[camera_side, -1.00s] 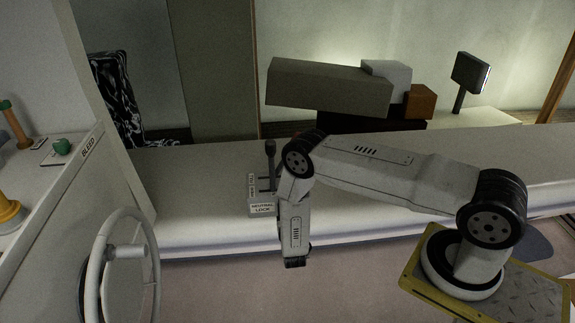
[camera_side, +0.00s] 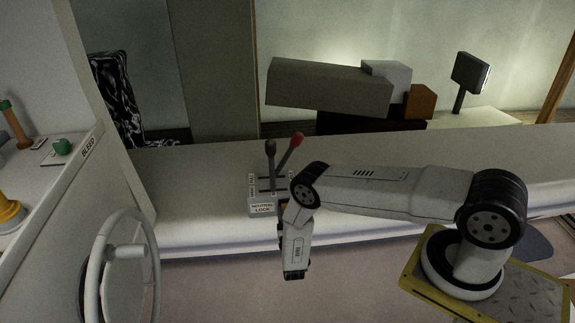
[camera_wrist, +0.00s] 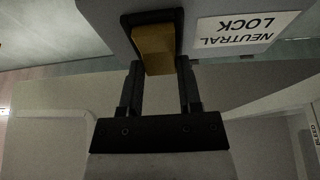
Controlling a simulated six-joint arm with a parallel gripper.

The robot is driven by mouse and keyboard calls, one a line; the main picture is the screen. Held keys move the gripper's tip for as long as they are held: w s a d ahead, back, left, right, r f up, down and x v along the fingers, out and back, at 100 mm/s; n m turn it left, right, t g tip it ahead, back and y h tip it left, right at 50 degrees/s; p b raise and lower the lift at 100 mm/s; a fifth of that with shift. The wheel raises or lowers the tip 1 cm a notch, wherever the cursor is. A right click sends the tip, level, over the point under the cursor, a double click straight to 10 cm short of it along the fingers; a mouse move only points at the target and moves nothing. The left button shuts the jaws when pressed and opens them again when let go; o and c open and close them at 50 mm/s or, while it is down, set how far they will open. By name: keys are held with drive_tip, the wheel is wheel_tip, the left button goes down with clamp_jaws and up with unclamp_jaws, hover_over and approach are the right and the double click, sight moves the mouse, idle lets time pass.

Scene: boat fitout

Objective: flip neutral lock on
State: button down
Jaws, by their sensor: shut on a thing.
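The neutral lock is a yellow-orange block (camera_wrist: 155,50) in a dark slot on the front of the grey control box, beside the white "NEUTRAL LOCK" label (camera_wrist: 244,30) in the wrist view. My gripper (camera_wrist: 158,75) points at it with its two black fingers on either side, and is shut on it. In the side view, the control box (camera_side: 262,208) stands on the white ledge, and my wrist covers its right part. The fingers and the lock are mostly hidden there. The lock's exact position in its slot is hard to tell.
A black-knobbed lever (camera_side: 271,147) and a red-knobbed lever (camera_side: 297,138) rise from the box, close above my wrist. A white wheel (camera_side: 122,252) stands at the left. Stacked blocks (camera_side: 330,87) and a small screen (camera_side: 470,73) are behind the ledge.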

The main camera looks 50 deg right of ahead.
drive_tip(key=shift+f+t+h, duration=0.15)
drive_tip(key=shift+t+h, duration=0.15)
drive_tip(key=shift+c, duration=1.4)
unclamp_jaws()
drive_tip(key=shift+s+a, duration=0.15)
drive_tip(key=v, duration=0.7)
drive_tip(key=shift+f, duration=0.2)
drive_tip(key=shift+s+a, duration=0.1)
drive_tip(key=shift+a, duration=0.05)
